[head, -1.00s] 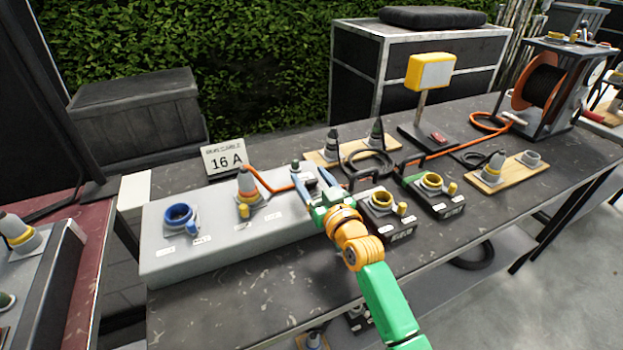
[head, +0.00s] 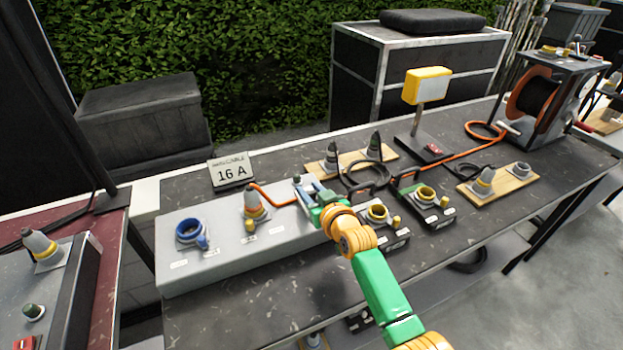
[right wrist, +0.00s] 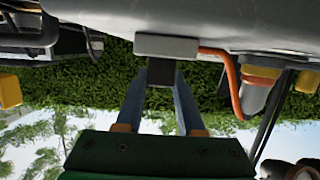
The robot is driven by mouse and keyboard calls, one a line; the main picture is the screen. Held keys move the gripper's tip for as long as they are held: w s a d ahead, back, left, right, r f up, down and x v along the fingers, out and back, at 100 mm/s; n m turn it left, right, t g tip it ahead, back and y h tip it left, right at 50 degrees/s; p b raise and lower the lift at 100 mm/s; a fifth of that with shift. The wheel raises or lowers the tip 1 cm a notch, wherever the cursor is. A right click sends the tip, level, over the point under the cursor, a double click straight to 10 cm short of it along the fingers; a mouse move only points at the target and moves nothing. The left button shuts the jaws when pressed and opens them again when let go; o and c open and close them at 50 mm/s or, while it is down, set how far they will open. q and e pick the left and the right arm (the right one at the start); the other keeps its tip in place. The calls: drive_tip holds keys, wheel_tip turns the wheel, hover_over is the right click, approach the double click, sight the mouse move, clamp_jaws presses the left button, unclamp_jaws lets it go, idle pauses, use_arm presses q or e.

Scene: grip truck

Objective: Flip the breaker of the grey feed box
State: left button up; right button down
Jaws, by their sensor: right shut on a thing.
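The grey feed box (head: 225,258) is a long light-grey unit on the near part of the dark table. It has a blue socket (head: 190,230) at its left and a grey plug with an orange cable (head: 253,205) in its middle. The breaker shows in the right wrist view as a pale housing (right wrist: 166,46) with a dark lever (right wrist: 160,72). My right gripper (head: 306,187) is at the right end of the box. In the right wrist view its blue fingers (right wrist: 160,85) are shut on the dark lever. In the head view the gripper partly hides the breaker. My left gripper is not in view.
A "16 A" sign (head: 231,171) stands behind the box. A yellow-headed lamp (head: 427,86), wooden boards with plugs (head: 499,184) and an orange cable reel (head: 536,96) lie further right.

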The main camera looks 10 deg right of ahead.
drive_tip(key=shift+w+a+r+g+p, duration=0.1)
drive_tip(key=shift+w+r+g+p, duration=0.25)
drive_tip(key=shift+g+p, duration=0.35)
drive_tip(key=shift+w+f+g+h+p, duration=0.15)
drive_tip(key=shift+g+h+p, duration=0.25)
drive_tip(key=shift+g, duration=0.1)
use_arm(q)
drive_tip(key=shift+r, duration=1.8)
use_arm(e)
drive_tip(key=shift+w+a+f+g, duration=0.1)
drive_tip(key=shift+w+f+g, duration=0.1)
drive_tip(key=shift+g, duration=0.5)
drive_tip(key=c, duration=0.5)
unclamp_jaws()
